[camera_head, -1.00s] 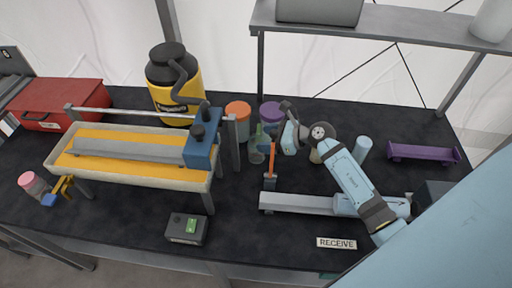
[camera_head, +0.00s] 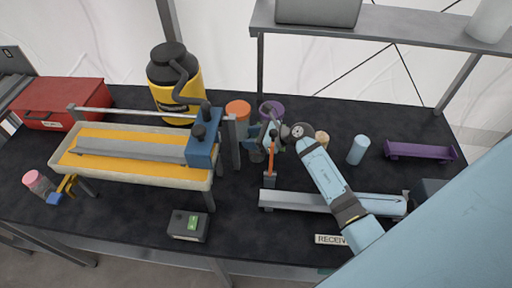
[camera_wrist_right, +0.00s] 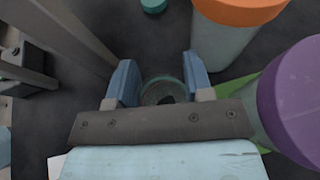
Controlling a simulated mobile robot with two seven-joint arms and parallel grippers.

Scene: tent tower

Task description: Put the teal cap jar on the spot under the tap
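In the right wrist view, a round teal-rimmed thing (camera_wrist_right: 162,91) with a dark middle shows between my fingers; it looks like the teal cap jar seen from above. My right gripper (camera_wrist_right: 160,82) is open over it, with a finger on each side; I cannot tell whether they touch it. In the head view my right gripper (camera_head: 264,133) is low between the purple and orange cap jars and hides most of what is there. My left gripper is not in view.
The purple cap jar (camera_wrist_right: 295,95) is close beside the right finger; the orange cap jar (camera_wrist_right: 235,20) stands farther off. Another teal disc (camera_wrist_right: 153,4) is at the top edge. The trough (camera_head: 135,178) and a small orange post (camera_head: 271,155) are near.

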